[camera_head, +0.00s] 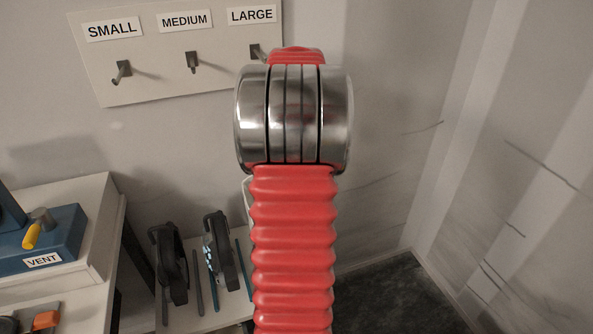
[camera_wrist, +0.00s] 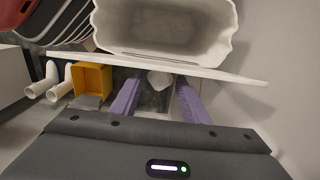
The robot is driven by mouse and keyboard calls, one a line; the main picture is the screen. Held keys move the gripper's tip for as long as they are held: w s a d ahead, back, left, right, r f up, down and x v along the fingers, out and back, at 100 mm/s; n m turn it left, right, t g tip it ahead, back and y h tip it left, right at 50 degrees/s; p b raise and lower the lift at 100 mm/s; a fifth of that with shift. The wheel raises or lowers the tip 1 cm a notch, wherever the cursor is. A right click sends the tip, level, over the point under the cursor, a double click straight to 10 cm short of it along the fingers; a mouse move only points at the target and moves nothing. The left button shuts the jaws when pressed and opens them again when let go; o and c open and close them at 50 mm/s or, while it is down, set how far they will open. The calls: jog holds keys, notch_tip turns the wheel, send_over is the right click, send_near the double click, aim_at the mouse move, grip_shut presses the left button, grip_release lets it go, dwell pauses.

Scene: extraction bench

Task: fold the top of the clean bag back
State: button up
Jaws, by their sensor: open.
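In the wrist view a pale, open-topped bag (camera_wrist: 163,50) is at the top centre, its mouth wide and its rim uneven. No label shows on it, so I cannot tell whether it is the clean one. My gripper (camera_wrist: 159,78) has two purple fingers, spread apart and reaching up to a thin white edge (camera_wrist: 235,77) just below the bag. A small whitish thing (camera_wrist: 160,80) shows between the fingertips; I cannot tell whether they touch it. In the head view my arm hides the gripper and most of what lies behind it.
A yellow box (camera_wrist: 93,77) and white pipe ends (camera_wrist: 40,88) lie left of the fingers. In the head view, a hook board (camera_head: 150,80) is on the wall, and a blue VENT unit (camera_head: 65,240) with a yellow lever is at left. Dark clamps (camera_head: 170,265) stand on a low shelf.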

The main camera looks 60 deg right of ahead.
jog(key=shift+f, duration=0.75)
jog(key=shift+c, duration=0.2)
grip_shut()
